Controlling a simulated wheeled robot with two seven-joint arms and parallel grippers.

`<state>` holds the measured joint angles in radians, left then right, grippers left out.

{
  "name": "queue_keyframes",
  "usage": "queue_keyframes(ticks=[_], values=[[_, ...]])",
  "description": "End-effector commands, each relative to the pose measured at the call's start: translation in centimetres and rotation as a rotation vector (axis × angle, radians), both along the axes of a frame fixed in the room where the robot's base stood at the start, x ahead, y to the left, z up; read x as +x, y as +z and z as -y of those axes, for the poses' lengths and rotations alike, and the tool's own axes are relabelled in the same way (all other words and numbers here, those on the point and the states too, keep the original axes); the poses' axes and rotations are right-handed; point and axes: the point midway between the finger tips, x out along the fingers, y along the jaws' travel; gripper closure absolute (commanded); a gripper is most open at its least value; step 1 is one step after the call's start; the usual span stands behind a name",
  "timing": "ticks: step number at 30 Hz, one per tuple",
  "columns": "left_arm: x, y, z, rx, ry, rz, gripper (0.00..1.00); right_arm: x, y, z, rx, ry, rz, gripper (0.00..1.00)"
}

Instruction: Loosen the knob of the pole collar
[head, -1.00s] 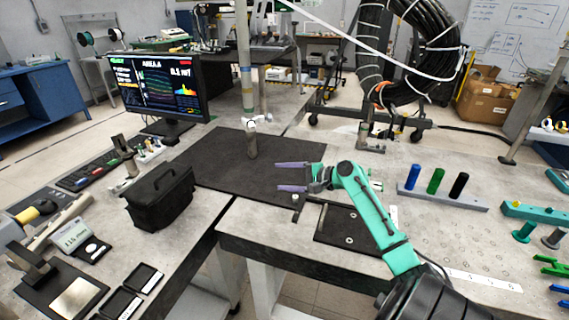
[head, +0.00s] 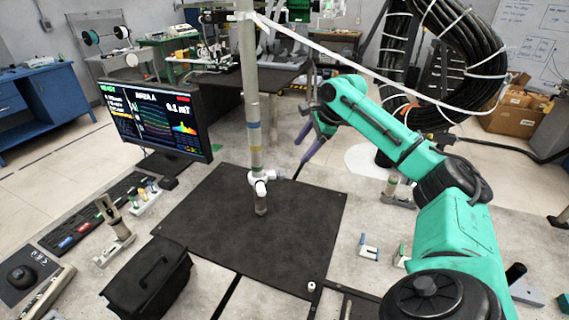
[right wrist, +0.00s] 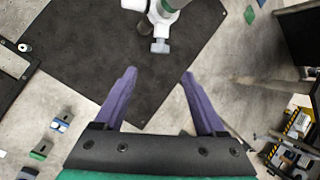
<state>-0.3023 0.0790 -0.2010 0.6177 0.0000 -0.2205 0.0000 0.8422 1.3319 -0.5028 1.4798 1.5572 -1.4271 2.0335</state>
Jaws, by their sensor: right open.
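The pole (head: 253,110) stands upright on the black mat (head: 310,232) with coloured bands around it. The white pole collar (head: 259,184) is around its lower part. The collar's small grey knob (head: 278,174) points right, toward my right gripper (head: 298,158). In the right wrist view, the collar (right wrist: 165,12) is at the top edge and the knob (right wrist: 160,46) sticks out toward me. My right gripper (right wrist: 158,73) is open and empty. Its two purple fingers point at the knob, which lies just beyond the fingertips, roughly midway between them and not touched. My left gripper is out of view.
A monitor (head: 158,118) stands left of the mat and a black bag (head: 148,282) at its front left. Small slotted parts (head: 369,247) lie right of the mat.

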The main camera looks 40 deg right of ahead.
Motion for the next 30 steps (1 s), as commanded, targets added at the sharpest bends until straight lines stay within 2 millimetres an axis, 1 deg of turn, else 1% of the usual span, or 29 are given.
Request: queue_keyframes(ticks=[1, 7, 9, 13, 15, 18, 24, 26, 27, 30], values=[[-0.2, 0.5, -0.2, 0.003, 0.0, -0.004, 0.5, 0.4, -0.8, -0.3, 0.002, 0.002, -0.004, 0.27], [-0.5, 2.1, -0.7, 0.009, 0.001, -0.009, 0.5, 2.9, -5.5, -1.5, 0.002, 0.004, -0.002, 0.27], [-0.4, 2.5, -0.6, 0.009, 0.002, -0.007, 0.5, 3.8, -7.1, -1.8, 0.003, 0.002, -0.001, 0.27], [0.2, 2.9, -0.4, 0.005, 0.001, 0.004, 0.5, 5.0, -9.4, -2.3, 0.002, 0.003, 0.001, 0.27], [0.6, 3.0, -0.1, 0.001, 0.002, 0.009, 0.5, 5.3, -10.1, -2.4, 0.001, 0.002, 0.003, 0.27], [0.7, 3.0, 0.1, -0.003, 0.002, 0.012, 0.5, 5.5, -10.6, -2.5, -0.002, 0.003, 0.003, 0.27], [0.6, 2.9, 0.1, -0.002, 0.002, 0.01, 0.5, 5.5, -10.7, -2.5, -0.002, 0.003, 0.003, 0.27], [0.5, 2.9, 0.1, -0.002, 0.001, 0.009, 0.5, 5.5, -10.7, -2.5, -0.002, 0.003, 0.003, 0.5], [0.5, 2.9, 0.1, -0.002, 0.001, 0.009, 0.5, 5.5, -10.7, -2.5, -0.002, 0.003, 0.003, 0.66], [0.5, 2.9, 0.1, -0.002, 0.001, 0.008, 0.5, 5.5, -10.7, -2.5, -0.002, 0.003, 0.003, 1.0]])
